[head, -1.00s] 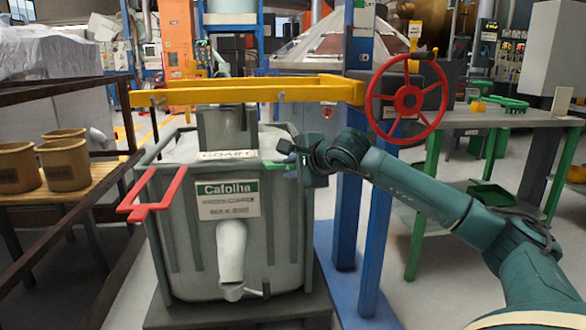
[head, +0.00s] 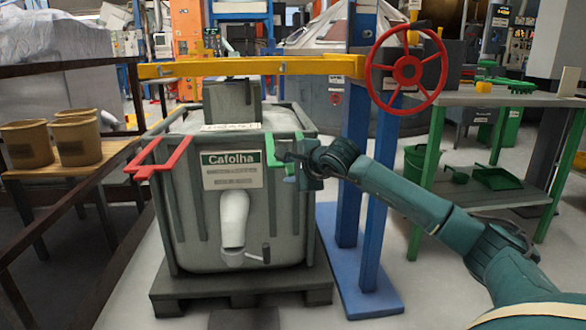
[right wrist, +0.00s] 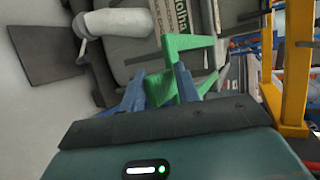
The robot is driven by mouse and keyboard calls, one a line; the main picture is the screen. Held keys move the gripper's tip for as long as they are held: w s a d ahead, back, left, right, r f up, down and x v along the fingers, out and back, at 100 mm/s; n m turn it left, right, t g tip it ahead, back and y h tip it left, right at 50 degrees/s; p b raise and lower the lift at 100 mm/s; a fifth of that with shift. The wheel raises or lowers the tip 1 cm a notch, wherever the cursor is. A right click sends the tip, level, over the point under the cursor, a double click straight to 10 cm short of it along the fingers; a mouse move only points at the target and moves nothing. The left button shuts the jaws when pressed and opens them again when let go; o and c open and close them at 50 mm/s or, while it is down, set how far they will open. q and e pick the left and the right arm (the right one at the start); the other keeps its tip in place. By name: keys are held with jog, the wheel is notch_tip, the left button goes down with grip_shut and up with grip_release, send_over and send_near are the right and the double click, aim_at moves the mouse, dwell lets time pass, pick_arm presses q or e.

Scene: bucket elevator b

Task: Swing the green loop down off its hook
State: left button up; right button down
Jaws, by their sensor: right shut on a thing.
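The green loop (head: 270,152) is at the front right upper corner of the grey bucket (head: 190,222), beside the Cafolha sign. My right gripper (head: 288,158) reaches it from the right. In the right wrist view the green loop (right wrist: 188,42) passes between the two blue fingers of my right gripper (right wrist: 160,84), which are shut on it. Part of the loop sticks out beyond the fingers. Its hook cannot be made out. My left gripper is not in view.
A red loop (head: 160,160) is at the bucket's front left corner. A yellow beam (head: 250,66) crosses above the bucket. A blue post (head: 380,200) and red handwheel (head: 406,67) stand to the right. A green-legged table (head: 500,98) is farther right.

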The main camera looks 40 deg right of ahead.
jog(key=shift+d+f, duration=0.15)
jog(key=shift+f, duration=0.05)
jog(key=c, duration=1.5)
grip_release()
jog(key=shift+w, duration=0.15)
jog(key=shift+w+f, duration=0.15)
jog(key=shift+r, duration=0.2)
